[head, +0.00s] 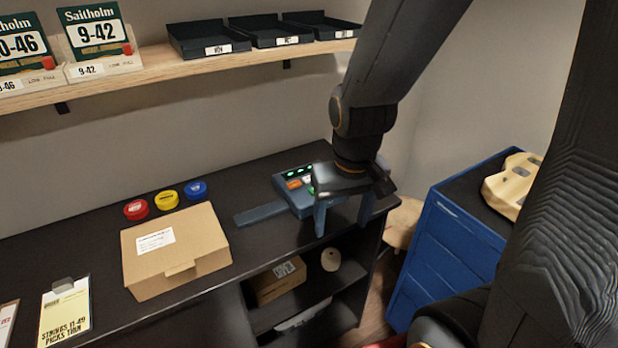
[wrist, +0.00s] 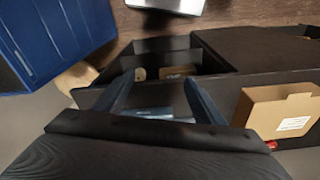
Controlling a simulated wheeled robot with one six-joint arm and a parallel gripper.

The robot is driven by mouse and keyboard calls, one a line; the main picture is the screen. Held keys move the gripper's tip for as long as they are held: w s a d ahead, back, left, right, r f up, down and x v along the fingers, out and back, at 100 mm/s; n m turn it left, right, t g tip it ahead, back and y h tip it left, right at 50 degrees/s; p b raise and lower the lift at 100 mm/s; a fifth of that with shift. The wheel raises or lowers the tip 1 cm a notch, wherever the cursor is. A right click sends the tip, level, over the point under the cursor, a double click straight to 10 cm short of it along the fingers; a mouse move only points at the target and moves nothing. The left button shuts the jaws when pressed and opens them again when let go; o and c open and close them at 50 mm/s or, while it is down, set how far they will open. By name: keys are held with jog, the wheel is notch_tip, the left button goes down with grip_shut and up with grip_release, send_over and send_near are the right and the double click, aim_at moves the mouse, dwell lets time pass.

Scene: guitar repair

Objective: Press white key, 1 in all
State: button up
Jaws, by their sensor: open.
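A blue-grey device (head: 290,192) lies on the right part of the black bench. It shows small green lights, an orange key (head: 293,184) and part of a green key. No white key can be made out; my gripper covers the device's right part. My gripper (head: 343,226) is open, its blue-grey fingers apart and empty, over the bench's front right edge. In the wrist view the gripper (wrist: 158,82) has its fingers spread, with a dark bluish surface between them that I cannot identify for sure.
A cardboard box (head: 176,256) and red, yellow and blue round tins (head: 167,200) stand to the left on the bench (head: 80,222). A blue cabinet (head: 452,245) stands to the right. A wooden shelf (head: 160,71) with black trays (head: 208,42) hangs above.

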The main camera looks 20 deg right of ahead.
grip_shut()
dwell(1.4)
